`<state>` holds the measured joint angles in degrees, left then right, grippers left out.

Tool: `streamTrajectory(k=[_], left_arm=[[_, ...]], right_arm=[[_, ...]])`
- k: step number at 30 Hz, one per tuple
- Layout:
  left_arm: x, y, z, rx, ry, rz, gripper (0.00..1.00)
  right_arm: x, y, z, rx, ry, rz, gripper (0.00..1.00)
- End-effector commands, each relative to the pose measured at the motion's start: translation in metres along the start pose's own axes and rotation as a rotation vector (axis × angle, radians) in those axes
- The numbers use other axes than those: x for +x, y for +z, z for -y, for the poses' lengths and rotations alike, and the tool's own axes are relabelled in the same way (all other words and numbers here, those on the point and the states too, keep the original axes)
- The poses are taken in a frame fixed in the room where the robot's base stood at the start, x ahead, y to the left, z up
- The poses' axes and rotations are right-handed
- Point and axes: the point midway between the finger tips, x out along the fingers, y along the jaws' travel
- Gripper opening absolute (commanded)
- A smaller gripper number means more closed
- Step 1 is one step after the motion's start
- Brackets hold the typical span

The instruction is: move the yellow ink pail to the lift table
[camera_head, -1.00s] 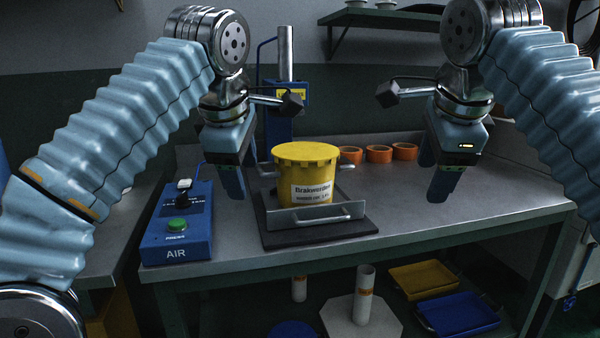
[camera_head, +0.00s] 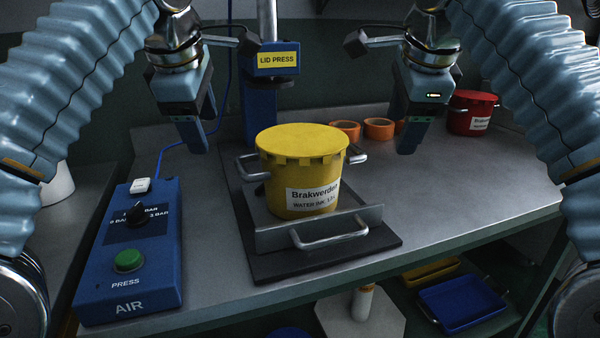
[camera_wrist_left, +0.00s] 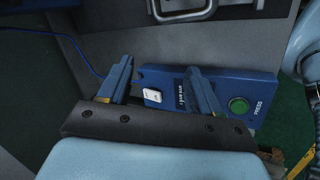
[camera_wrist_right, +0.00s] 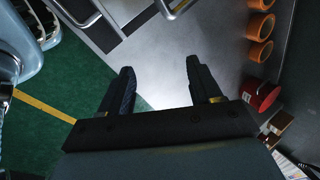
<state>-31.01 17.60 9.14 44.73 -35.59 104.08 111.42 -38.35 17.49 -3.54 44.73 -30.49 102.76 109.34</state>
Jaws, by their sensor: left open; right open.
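The yellow ink pail (camera_head: 301,172), lid on and labelled Brakwerden water ink, stands upright in a grey metal carrier with side handles on a dark base plate (camera_head: 250,268) on the workbench. My left gripper (camera_head: 197,138) is open and empty, above and to the left of the pail. In the left wrist view my left gripper's fingers (camera_wrist_left: 160,85) are apart over the blue air box. My right gripper (camera_head: 405,140) is to the right of the pail, apart from it. In the right wrist view its fingers (camera_wrist_right: 163,90) are open and empty. I cannot identify a lift table.
A blue air box (camera_head: 133,250) with a green button (camera_head: 128,261) is left of the pail. The blue lid press (camera_head: 277,62) stands behind it. Orange rings (camera_head: 378,129) and a red pail (camera_head: 472,113) are further back.

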Motion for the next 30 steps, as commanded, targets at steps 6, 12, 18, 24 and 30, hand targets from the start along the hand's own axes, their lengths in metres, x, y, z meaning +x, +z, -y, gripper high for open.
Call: streamTrajectory(k=[6, 12, 18, 24, 30], left_arm=[[0.011, -0.001, 0.0, -0.001, -0.001, -0.002, 0.64], [0.045, -0.001, 0.0, 0.0, -0.004, -0.004, 0.64], [0.085, -0.001, 0.001, 0.0, -0.003, -0.002, 0.64], [0.123, -0.001, 0.001, -0.001, -0.004, -0.002, 0.64], [0.141, 0.006, 0.0, 0.002, -0.001, 0.001, 0.64]], right_arm=[[0.01, -0.001, 0.0, 0.001, 0.002, -0.002, 0.64], [0.045, -0.001, -0.001, 0.0, 0.004, -0.003, 0.64], [0.085, -0.001, -0.001, 0.001, 0.004, -0.002, 0.64], [0.123, -0.001, -0.001, 0.0, 0.004, -0.002, 0.64], [0.141, 0.006, 0.0, -0.002, 0.0, 0.001, 0.64]])
